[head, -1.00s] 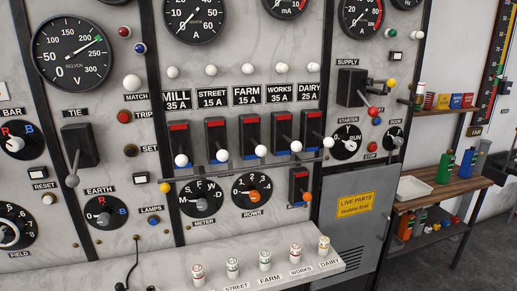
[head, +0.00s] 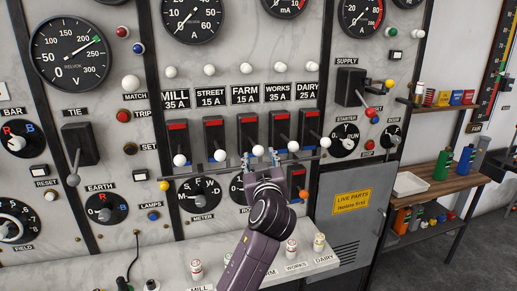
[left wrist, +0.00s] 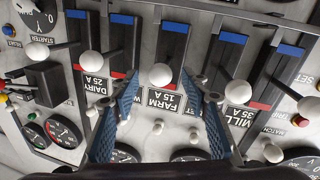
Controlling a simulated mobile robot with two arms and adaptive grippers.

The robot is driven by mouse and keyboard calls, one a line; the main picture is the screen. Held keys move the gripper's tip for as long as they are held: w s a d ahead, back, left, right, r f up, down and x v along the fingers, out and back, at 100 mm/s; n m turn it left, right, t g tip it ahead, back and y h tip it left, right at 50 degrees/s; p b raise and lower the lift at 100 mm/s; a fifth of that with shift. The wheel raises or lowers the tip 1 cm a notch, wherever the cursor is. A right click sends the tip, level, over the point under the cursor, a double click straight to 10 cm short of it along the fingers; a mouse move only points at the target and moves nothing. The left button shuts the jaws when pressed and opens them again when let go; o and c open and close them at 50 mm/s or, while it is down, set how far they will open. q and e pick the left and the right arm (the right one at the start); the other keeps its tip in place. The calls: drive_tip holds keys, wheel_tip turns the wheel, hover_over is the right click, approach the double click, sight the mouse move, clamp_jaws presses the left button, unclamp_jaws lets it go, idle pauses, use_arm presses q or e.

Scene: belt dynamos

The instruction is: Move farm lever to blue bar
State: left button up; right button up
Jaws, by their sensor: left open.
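The farm lever is a black switch (head: 249,130) with a red bar at its top, in the middle of a row of similar switches. In the left wrist view, which is upside down, its white knob (left wrist: 161,76) and blue bar (left wrist: 174,27) show above the FARM label. My left gripper (head: 260,156) is open in front of the farm switch. Its blue ridged fingers (left wrist: 160,80) lie on either side of the knob, with gaps visible. In the head view my gripper and arm hide the switch's lower part. My right gripper is out of view.
The street knob (head: 220,156) and works knob (head: 293,146) stand close on either side. A thin rail (head: 330,153) runs below the switches. Small labelled posts (head: 291,248) stand on the ledge below. A shelf with bottles (head: 440,180) stands at the right.

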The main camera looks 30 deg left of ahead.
sight(259, 155)
use_arm(q)
drive_tip(key=shift+p+x, duration=0.65)
drive_tip(key=shift+x, duration=1.45)
drive_tip(key=shift+f, duration=0.1)
clamp_jaws()
